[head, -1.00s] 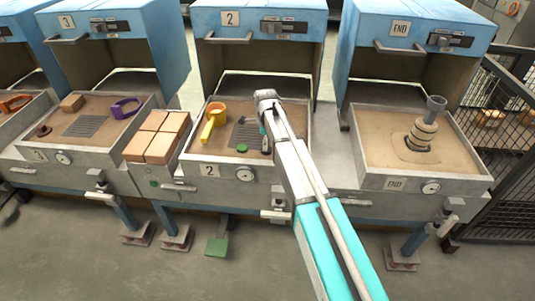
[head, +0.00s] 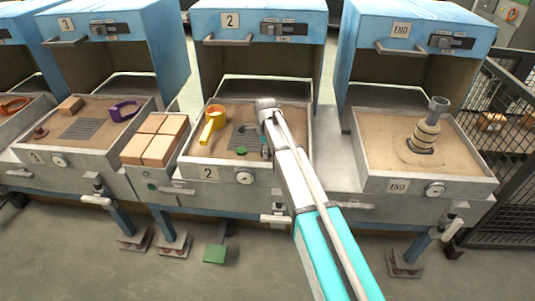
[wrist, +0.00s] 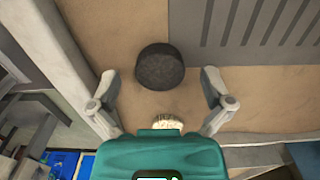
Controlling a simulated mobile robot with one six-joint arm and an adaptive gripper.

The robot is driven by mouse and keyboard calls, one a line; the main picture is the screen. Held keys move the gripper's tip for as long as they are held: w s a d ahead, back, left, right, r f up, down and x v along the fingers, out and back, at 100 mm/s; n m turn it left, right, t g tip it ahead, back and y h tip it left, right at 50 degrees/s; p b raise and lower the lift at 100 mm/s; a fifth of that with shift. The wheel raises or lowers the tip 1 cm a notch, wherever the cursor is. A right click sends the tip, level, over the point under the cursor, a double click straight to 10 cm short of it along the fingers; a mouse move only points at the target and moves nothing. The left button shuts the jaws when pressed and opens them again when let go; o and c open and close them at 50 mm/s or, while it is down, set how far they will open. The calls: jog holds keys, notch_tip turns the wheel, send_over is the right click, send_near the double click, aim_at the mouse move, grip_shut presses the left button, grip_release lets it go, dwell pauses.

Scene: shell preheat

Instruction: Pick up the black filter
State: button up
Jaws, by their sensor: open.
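The black filter (wrist: 160,67) is a short dark cylinder on the sandy bed (wrist: 120,25) in the wrist view. My gripper (wrist: 161,80) is open. Its two fingertips are apart, one on each side of the filter's near part, with gaps visible; whether they reach its height is unclear. In the head view my gripper (head: 265,151) is over the right part of station 2's tray (head: 190,150), and my arm largely hides the filter.
In station 2's tray are a yellow handled ring (head: 212,120), a green disc (head: 241,151) and a grey grate (head: 240,135). Tan blocks (head: 155,140) stand to the left. The END tray (head: 365,165) on the right holds a stacked post (head: 427,132).

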jog(key=c, duration=0.9)
notch_tip(320, 180, up, 3)
jog(key=p, duration=0.2)
jog(key=shift+f+p, duration=0.2)
jog(key=shift+p, duration=0.15)
jog(key=shift+s+d+r+p, duration=0.55)
jog(key=shift+s+r+p, duration=1.2)
jog(key=shift+s, duration=0.55)
jog(key=shift+s+d+r+p, duration=0.55)
jog(key=shift+s+r+p, duration=1.15)
jog(key=shift+s, duration=0.55)
jog(key=shift+s+d+r+p, duration=0.55)
jog(key=shift+s+r+p, duration=1.2)
jog(key=shift+s, duration=0.55)
